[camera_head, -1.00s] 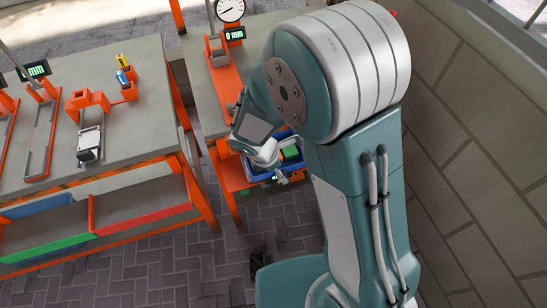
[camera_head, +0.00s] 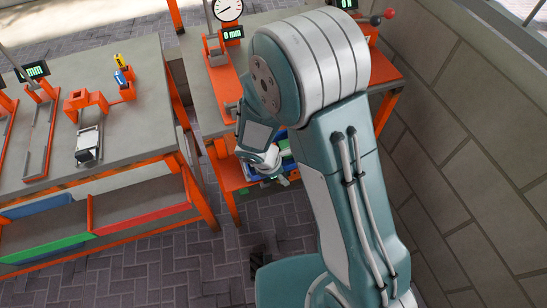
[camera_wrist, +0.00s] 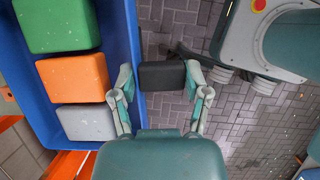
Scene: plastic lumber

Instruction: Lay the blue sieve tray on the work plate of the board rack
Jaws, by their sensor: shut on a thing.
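The blue sieve tray (camera_wrist: 122,40) fills the left of the wrist view, holding a green block (camera_wrist: 58,24), an orange block (camera_wrist: 72,77) and a grey block (camera_wrist: 85,122). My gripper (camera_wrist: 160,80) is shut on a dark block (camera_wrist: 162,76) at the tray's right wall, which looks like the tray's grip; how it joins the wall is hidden. In the head view the tray (camera_head: 252,172) shows beside the right bench's lower orange shelf, mostly covered by my arm and gripper (camera_head: 270,172). I cannot tell which surface is the work plate.
The right bench (camera_head: 205,100) carries an orange fixture (camera_head: 222,85), a dial gauge (camera_head: 228,10) and a display reading 0 mm.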

